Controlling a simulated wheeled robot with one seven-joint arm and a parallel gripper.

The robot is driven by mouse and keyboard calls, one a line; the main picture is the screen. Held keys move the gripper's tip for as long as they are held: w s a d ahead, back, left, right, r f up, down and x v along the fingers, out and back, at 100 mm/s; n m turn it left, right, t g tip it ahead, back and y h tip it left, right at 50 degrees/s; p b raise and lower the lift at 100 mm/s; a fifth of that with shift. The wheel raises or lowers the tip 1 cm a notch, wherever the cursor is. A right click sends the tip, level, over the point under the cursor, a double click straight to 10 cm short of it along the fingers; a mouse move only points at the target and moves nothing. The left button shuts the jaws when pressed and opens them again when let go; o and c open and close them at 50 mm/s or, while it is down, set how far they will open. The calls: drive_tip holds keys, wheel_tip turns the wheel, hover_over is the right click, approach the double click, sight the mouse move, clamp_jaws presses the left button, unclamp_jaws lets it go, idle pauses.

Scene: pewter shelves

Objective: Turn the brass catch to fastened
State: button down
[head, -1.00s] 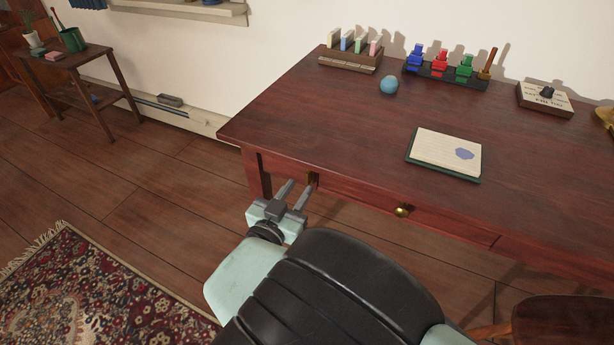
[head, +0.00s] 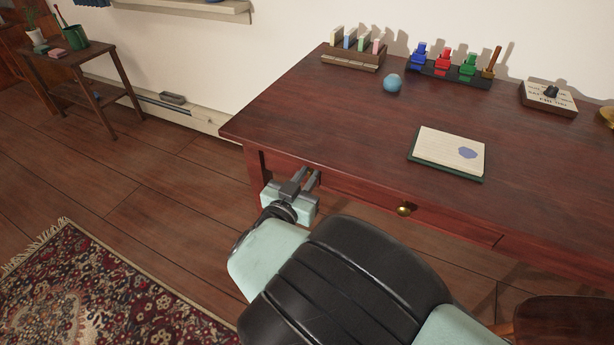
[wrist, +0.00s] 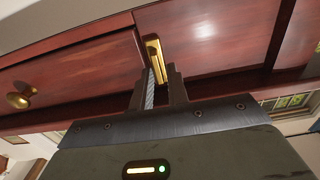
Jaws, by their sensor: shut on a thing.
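The brass catch (wrist: 153,58) is on the front of the dark red desk, beside the left end of the drawer. In the wrist view it shows as an upright brass plate with a lighter bar. My gripper (wrist: 160,72) reaches it, with its two fingers close together around the catch's lower part. In the head view my gripper (head: 309,178) is at the desk's front edge, shut on the catch, which is mostly hidden there by the fingers. The exact angle of the catch's turning part is hard to tell.
The drawer has a round brass knob (head: 404,210). On the desk (head: 320,130) are a notepad (head: 447,154), a blue ball (head: 392,83), a rack of colored figures (head: 445,72) and a dial box (head: 548,98). A patterned rug (head: 100,290) lies on the floor at left.

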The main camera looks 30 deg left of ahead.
drive_tip(key=shift+d+f+m+b, duration=0.2)
drive_tip(key=shift+m+b, duration=2)
drive_tip(key=shift+m, duration=0.75)
drive_tip(key=shift+d+f+m+b, duration=0.15)
drive_tip(key=shift+f+m+b, duration=0.1)
drive_tip(key=shift+m+b, duration=2.35)
drive_tip(key=shift+d+f+m+b, duration=0.2)
drive_tip(key=shift+m+b, duration=1.55)
drive_tip(key=shift+m, duration=1.6)
drive_tip(key=c, duration=1.6)
unclamp_jaws()
drive_tip(key=shift+o, duration=0.2)
drive_tip(key=shift+s, duration=0.1)
